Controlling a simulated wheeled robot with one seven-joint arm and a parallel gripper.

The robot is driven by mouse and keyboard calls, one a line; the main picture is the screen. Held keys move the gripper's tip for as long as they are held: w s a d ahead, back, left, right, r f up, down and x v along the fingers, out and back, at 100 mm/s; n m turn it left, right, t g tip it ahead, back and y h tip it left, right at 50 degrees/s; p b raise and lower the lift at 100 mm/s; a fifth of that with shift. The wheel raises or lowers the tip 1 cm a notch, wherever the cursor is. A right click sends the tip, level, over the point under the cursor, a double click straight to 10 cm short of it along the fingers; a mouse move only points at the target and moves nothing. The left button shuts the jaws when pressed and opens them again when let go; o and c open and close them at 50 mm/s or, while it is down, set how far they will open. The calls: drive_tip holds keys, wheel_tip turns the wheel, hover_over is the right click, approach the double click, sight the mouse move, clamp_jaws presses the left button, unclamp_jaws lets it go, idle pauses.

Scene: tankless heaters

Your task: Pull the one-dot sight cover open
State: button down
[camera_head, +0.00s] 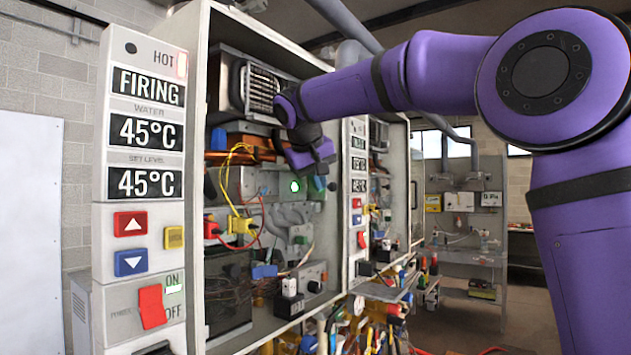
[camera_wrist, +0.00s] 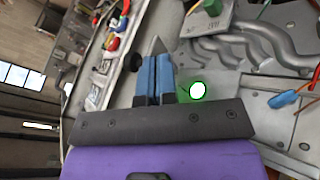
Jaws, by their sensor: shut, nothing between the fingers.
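In the wrist view a white round sight with a glowing green ring (camera_wrist: 198,90) sits on a grey metal panel. It also shows as a lit green disc in the head view (camera_head: 295,186), inside the open heater cabinet. I cannot make out a cover with one dot; its mark is too small or hidden. My gripper (camera_wrist: 153,62) has its blue fingers closed together and empty, just left of the lit sight in the wrist view. In the head view my gripper (camera_head: 320,180) reaches into the cabinet, right of the lit sight.
Grey curved pipes (camera_wrist: 252,45) and a green block (camera_wrist: 222,12) lie beyond the fingers. Yellow and red wires (camera_head: 238,190) hang left of the gripper. The display panel (camera_head: 140,150) reads FIRING and 45°C. A second panel (camera_head: 358,165) stands close on the right.

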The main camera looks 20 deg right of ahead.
sight(333, 187)
drive_tip(key=shift+w+d+n+t+y, duration=0.1)
drive_tip(key=shift+d+n+t+y, duration=0.3)
drive_tip(key=shift+d, duration=1.3)
